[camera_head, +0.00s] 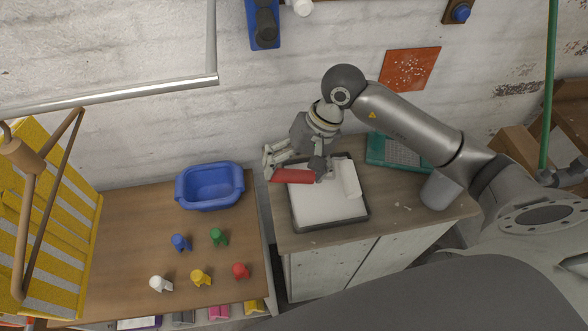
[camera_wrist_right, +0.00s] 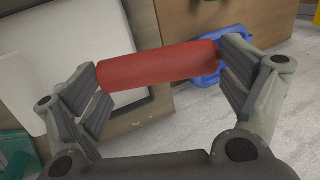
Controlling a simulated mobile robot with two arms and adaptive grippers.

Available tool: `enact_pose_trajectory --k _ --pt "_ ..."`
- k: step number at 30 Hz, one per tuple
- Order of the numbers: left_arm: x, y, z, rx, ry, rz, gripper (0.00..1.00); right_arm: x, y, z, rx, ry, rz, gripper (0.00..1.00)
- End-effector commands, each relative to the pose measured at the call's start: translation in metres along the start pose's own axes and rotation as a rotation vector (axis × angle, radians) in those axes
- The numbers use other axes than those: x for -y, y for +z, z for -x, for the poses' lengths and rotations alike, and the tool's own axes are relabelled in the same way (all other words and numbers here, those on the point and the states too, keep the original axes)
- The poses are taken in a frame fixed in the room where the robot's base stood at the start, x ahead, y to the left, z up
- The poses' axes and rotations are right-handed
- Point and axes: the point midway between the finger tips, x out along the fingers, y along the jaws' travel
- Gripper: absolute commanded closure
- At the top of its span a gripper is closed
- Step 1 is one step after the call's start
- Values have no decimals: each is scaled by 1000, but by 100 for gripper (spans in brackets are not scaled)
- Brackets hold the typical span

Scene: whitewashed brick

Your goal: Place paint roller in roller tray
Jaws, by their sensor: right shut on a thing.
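My right gripper (camera_head: 294,165) is shut on a red cylinder (camera_head: 291,176), with a finger at each end of it. It is the red handle part of the paint roller, and it fills the gap between the fingers (camera_wrist_right: 165,85) in the right wrist view (camera_wrist_right: 160,65). A white roller sleeve (camera_head: 349,179) lies at the right side of the roller tray (camera_head: 368,214); I cannot tell whether it joins the red part. The tray has a dark rim and white inside. The red part is over the tray's back left edge; contact is unclear. My left gripper is out of view.
A blue tub (camera_head: 208,187) and several coloured pegs stand on the left wooden table (camera_head: 120,225). A gap separates the table from the tray's cabinet (camera_head: 335,268).

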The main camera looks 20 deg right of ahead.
Motion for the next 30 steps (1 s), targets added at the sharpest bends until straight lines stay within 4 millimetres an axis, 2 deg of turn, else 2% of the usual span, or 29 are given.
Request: enact_pose_trajectory --k 6,13,28,29,30 --pt "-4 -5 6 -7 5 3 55 -6 -10 -10 2 1 -3 31" --pt "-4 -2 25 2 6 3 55 -15 -10 -32 3 0 -3 31" --pt "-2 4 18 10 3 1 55 -20 -11 -42 -2 0 0 31" --pt "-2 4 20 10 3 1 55 -19 -11 -40 -1 1 0 3" --pt "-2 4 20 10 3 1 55 -19 -10 -40 -1 0 0 0"
